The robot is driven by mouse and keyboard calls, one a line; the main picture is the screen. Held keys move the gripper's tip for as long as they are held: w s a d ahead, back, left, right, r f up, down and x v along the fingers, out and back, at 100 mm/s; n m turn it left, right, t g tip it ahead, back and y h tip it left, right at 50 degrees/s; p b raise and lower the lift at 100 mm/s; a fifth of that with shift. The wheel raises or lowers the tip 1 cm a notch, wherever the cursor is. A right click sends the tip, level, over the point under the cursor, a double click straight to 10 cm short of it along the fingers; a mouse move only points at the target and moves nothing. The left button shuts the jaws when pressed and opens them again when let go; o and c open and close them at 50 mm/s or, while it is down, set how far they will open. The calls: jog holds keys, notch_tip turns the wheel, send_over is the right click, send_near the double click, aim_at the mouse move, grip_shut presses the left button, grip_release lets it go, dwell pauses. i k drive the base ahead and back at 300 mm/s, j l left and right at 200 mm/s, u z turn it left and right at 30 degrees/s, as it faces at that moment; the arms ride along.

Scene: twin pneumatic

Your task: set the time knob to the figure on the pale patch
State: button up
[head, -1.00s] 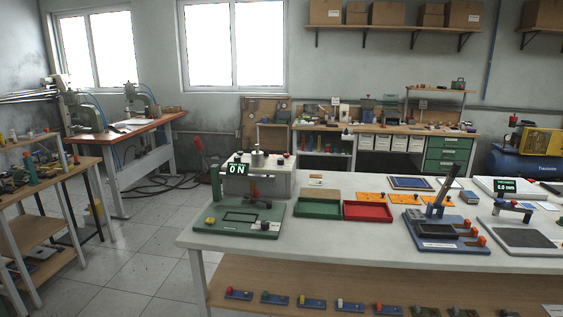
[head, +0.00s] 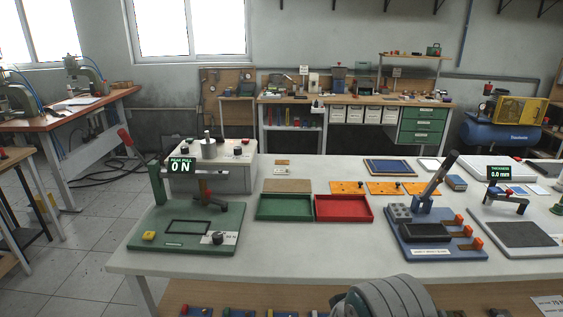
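A black knob (head: 217,238) stands on a pale patch (head: 230,241) at the front right of a green base plate (head: 182,247). I cannot be sure that it is the time knob, and any figure on the patch is too small to read. The plate bears a press-like device with a red lever (head: 127,142) and a display (head: 181,166) reading 0 N. A grey-white box with dark knobs (head: 223,160) stands behind it. My gripper is not in view; only a grey rounded part of what seems my arm shows at the bottom, well right of the knob.
A green tray (head: 284,218) and a red tray (head: 343,219) lie right of the press on the white table (head: 300,260). A blue fixture (head: 435,246) and a thickness gauge (head: 507,196) stand further right. The table's front middle is clear.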

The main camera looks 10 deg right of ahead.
aim_at(238, 150)
jog(key=i+l, duration=0.2)
jog(key=i, duration=0.2)
jog(key=i+l, duration=0.15)
jog(key=i, duration=0.2)
jog(key=i+l, duration=0.2)
jog(key=i, duration=0.2)
